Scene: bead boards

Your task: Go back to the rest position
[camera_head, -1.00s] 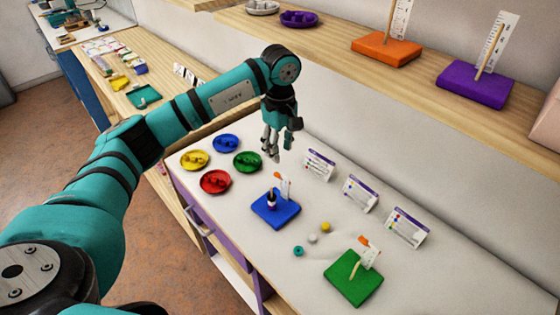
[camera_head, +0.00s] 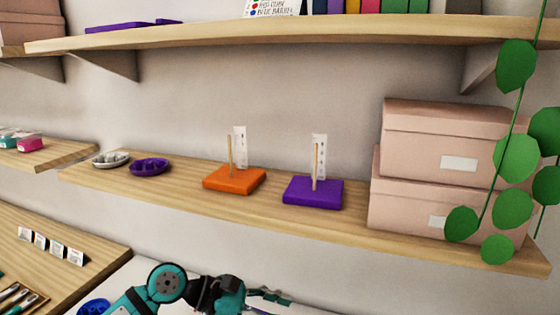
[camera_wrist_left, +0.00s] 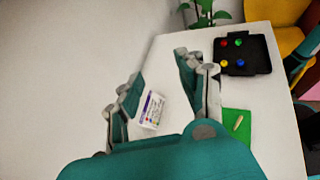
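My left arm shows at the bottom edge of the head view, with the left gripper (camera_head: 268,297) small and low in the picture, below the wall shelf. In the left wrist view the two fingers of the gripper (camera_wrist_left: 158,68) stand apart with nothing between them. A printed card (camera_wrist_left: 152,110) is on the white table beyond the fingers. A green bead board (camera_wrist_left: 238,127) with a peg is partly in view to the right. My right gripper is in neither view.
A wooden shelf (camera_head: 100,190) holds an orange board (camera_head: 235,181), a purple board (camera_head: 313,192), a grey dish (camera_head: 111,160), a purple dish (camera_head: 150,167) and pink boxes (camera_head: 440,150). A black tray (camera_wrist_left: 260,66) with coloured beads is on the table. A plant (camera_head: 515,157) hangs at right.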

